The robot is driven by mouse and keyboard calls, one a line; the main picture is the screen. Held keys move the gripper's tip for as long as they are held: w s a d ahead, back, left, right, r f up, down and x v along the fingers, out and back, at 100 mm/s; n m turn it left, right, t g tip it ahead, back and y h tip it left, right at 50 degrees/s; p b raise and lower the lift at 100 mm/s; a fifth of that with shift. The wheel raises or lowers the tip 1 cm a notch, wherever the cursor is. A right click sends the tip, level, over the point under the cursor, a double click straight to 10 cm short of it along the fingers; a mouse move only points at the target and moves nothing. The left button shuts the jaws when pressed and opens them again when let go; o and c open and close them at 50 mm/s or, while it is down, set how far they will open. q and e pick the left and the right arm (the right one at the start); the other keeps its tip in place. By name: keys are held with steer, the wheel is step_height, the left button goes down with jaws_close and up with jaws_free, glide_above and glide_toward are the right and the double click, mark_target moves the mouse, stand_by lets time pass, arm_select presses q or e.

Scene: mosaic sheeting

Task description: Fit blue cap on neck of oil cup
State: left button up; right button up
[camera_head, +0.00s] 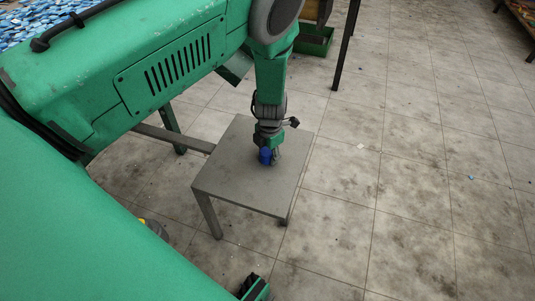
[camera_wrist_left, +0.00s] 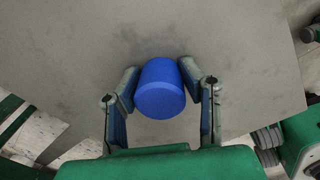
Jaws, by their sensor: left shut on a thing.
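The blue cap (camera_head: 265,156) is at my left gripper (camera_head: 271,154), at or just above the top of a small grey metal table (camera_head: 231,184). In the left wrist view the blue cap (camera_wrist_left: 160,90) sits between the two fingers of my left gripper (camera_wrist_left: 161,85), which are shut on its sides. I cannot tell whether the cap touches the tabletop. The oil cup cannot be made out in either view; what lies under the cap is hidden.
The tabletop around the cap is bare. Stained floor tiles (camera_head: 420,190) lie open to the right. A green tray (camera_head: 315,41) stands at the back by dark legs. Blue mosaic pieces (camera_head: 35,20) lie at the far left. A small yellow thing shows partly beside my arm.

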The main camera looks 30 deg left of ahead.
arm_select(q)
step_height(320, 180, up, 10)
steer(key=p, duration=0.4)
steer(key=shift+f, duration=0.1)
steer(key=shift+s+d+r+m, duration=0.15)
steer(key=shift+r+m, duration=0.25)
steer(key=shift+r, duration=0.1)
steer(key=s+d+r+m+p, duration=0.35)
steer(key=r+m, duration=0.35)
steer(key=m, duration=0.4)
steer(key=s+d+r+m+h+p, duration=0.1)
steer(key=s+d+r+m+p, duration=0.1)
steer(key=s+r+m, duration=0.6)
steer(key=s+d+r+m+p, duration=0.1)
steer(key=d+r+m+p, duration=0.35)
steer(key=m, duration=0.85)
steer(key=n+y+b, duration=0.1)
steer(key=n+b, duration=0.9)
steer(key=n, duration=2.1)
glide_above(268, 150)
steer(key=f, duration=1.9)
steer(key=shift+s+d+f, duration=0.1)
steer(key=shift+s+d, duration=0.15)
steer(key=shift+d, duration=0.05)
steer(key=shift+w+a+f+n, duration=0.3)
steer(key=shift+f+n, duration=0.3)
steer(key=shift+n, duration=0.3)
